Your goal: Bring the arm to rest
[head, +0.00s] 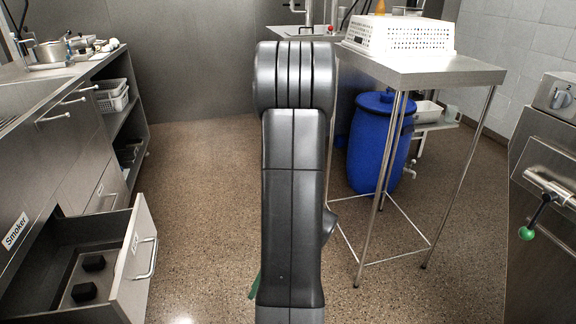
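My arm stands upright in the middle of the head view, its links folded and seen from behind. My gripper is not visible; the arm's own links may be hiding it. A white perforated basket (412,37) sits on the steel table (432,71) at the upper right. Other light-coloured perforated baskets (111,94) are stacked on a shelf in the left counter.
An open drawer (138,262) with dark items juts into the floor at lower left. A blue barrel (371,147) stands behind the table legs. A steel appliance (545,190) with a green-knobbed lever is at the right edge. The floor (205,190) left of my arm is clear.

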